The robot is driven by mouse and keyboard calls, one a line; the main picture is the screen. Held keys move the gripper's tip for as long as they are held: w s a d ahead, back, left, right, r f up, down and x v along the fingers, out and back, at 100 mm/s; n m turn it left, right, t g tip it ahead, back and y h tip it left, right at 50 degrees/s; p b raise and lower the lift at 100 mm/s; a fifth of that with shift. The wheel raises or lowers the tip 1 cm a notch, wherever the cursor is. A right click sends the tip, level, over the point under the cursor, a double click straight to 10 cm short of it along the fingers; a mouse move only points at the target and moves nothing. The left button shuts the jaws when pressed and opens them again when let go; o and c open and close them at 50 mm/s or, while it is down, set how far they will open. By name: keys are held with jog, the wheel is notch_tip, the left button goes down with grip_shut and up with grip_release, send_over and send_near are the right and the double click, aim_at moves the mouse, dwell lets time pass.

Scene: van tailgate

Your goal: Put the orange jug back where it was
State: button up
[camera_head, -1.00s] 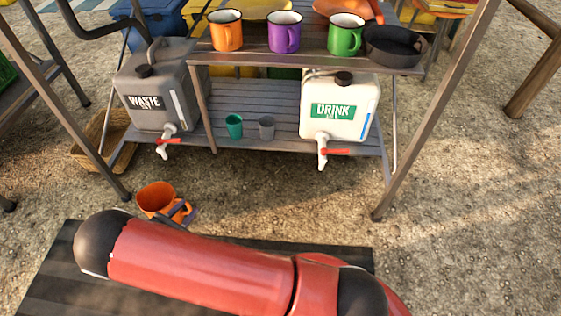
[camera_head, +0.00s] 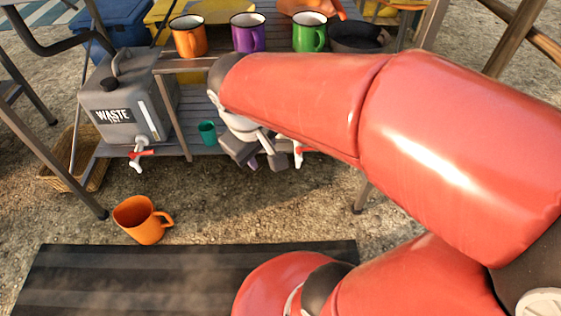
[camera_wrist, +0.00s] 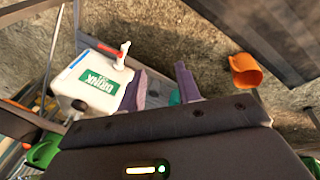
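The orange jug (camera_head: 139,220) stands upright on the gravel just behind the dark mat, its handle to the right. In the wrist view the jug (camera_wrist: 245,72) shows at the upper right, apart from my fingers. My gripper (camera_head: 256,158) is open and seems empty, in front of the lower shelf and well to the right of the jug. Its two fingers (camera_wrist: 163,88) are spread in the wrist view, with a teal cup (camera_wrist: 175,97) showing beyond them. My red arm covers much of the head view's right side.
The grey waste canister (camera_head: 122,110) and teal cup (camera_head: 207,132) are on the lower shelf. The drink canister (camera_wrist: 92,80) is close to my gripper. Orange (camera_head: 188,37), purple (camera_head: 247,33) and green (camera_head: 309,33) mugs stand above, beside a dark pan (camera_head: 358,38). The mat (camera_head: 120,275) is clear.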

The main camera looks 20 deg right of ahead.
jog(key=s+d+r+m+t+y, duration=0.1)
jog(key=s+r+m+t+y, duration=0.1)
jog(key=s, duration=0.4)
jog(key=shift+s+r+m+t, duration=0.4)
jog(key=shift+r+m+t, duration=0.2)
jog(key=shift+m, duration=0.4)
jog(key=shift+d, duration=0.1)
notch_tip(320, 180, up, 13)
jog(key=p, duration=1.2)
jog(key=shift+f+p, duration=0.15)
jog(key=shift+p, duration=0.2)
